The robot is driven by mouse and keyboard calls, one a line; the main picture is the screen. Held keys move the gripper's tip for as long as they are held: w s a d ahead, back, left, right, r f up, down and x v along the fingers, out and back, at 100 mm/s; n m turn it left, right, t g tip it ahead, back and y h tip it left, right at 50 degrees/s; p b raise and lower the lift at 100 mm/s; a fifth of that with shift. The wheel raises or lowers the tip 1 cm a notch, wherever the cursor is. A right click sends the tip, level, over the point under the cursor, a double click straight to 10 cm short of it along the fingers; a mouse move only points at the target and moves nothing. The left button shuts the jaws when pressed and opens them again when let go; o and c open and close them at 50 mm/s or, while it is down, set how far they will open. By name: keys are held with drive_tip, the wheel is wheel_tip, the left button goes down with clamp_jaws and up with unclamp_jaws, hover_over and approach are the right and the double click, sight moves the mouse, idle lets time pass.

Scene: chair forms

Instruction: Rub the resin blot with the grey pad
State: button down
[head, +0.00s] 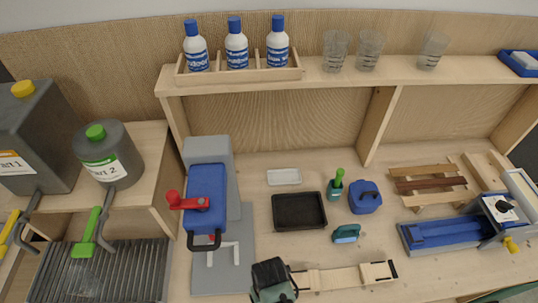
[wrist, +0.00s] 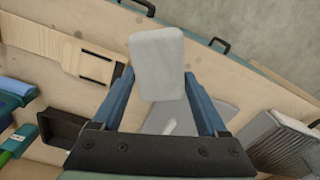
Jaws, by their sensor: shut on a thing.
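My gripper (wrist: 158,82) shows in the wrist view with its two blue fingers on either side of the grey pad (wrist: 157,62), a pale rounded block. It is shut on the pad. The pad is held above the bench, and its far face is hidden. In the head view the dark wrist part of my arm is at the bottom middle, and the pad is hidden behind it. I cannot make out the resin blot for certain in either view.
A grey plate (head: 240,265) lies under the blue press (head: 206,195), left of my arm. A wooden strip (head: 345,277) with a black end lies to the right. A black tray (head: 300,210), white tray (head: 284,177) and teal block (head: 346,233) stand behind. A ribbed grate (head: 100,272) is at left.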

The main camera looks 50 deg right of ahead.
wheel_tip(320, 180, up, 2)
drive_tip(key=shift+p, duration=1)
drive_tip(key=shift+r, duration=0.45)
